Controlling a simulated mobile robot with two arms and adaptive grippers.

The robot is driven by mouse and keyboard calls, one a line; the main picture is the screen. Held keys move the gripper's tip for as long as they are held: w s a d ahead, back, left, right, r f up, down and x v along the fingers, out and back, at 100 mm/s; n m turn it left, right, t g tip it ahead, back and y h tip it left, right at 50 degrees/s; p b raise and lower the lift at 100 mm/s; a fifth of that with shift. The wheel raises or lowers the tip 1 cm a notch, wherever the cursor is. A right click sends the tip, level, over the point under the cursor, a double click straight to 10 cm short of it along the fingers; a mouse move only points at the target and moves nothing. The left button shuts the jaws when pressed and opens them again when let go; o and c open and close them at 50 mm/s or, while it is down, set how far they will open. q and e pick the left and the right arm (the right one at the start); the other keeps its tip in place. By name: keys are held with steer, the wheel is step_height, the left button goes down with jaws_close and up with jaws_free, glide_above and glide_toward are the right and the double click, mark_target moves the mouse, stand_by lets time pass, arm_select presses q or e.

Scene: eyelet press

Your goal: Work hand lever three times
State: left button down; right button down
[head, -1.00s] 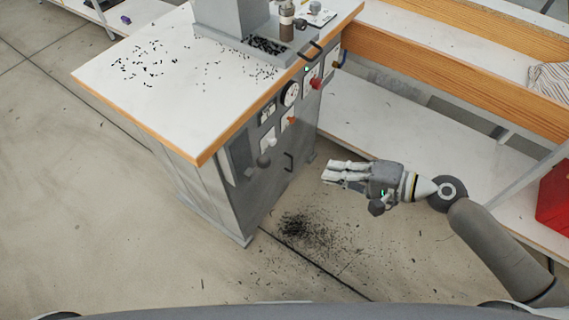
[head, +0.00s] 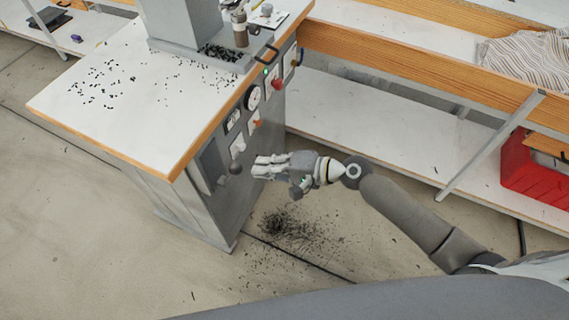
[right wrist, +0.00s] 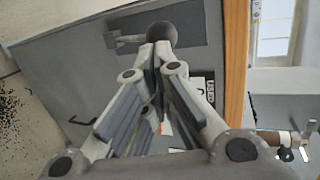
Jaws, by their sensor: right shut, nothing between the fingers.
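The press (head: 200,200) is a grey cabinet with a white, wood-edged top and a grey column (head: 185,25). The hand lever's dark ball knob (head: 235,168) sticks out from the front panel's lower left. In the right wrist view the ball (right wrist: 175,35) and its short grey arm (right wrist: 122,39) show just beyond my fingertips. My right gripper (head: 257,167) is shut and empty, pointing at the ball from the right. In the right wrist view its fingertips (right wrist: 155,50) overlap the ball's lower edge; I cannot tell whether they touch. My left gripper is not in view.
The panel also carries a gauge (head: 252,97), an orange knob (head: 255,124) and a red button (head: 277,83). Black bits lie on the top and in a pile (head: 285,225) on the floor. A shelved bench (head: 400,125) and a red bin (head: 537,170) stand at right.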

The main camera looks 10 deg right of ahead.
steer(key=shift+x, duration=1.55)
steer(key=w+a+r+h+p, duration=0.1)
steer(key=p, duration=0.4)
steer(key=w+a+r+g+h+p, duration=0.1)
steer(key=p, duration=0.3)
steer(key=shift+a+r+p, duration=0.1)
steer(key=shift+a+p, duration=0.3)
steer(key=shift+r, duration=0.1)
steer(key=shift+r+p, duration=0.7)
steer(key=shift+p, duration=0.05)
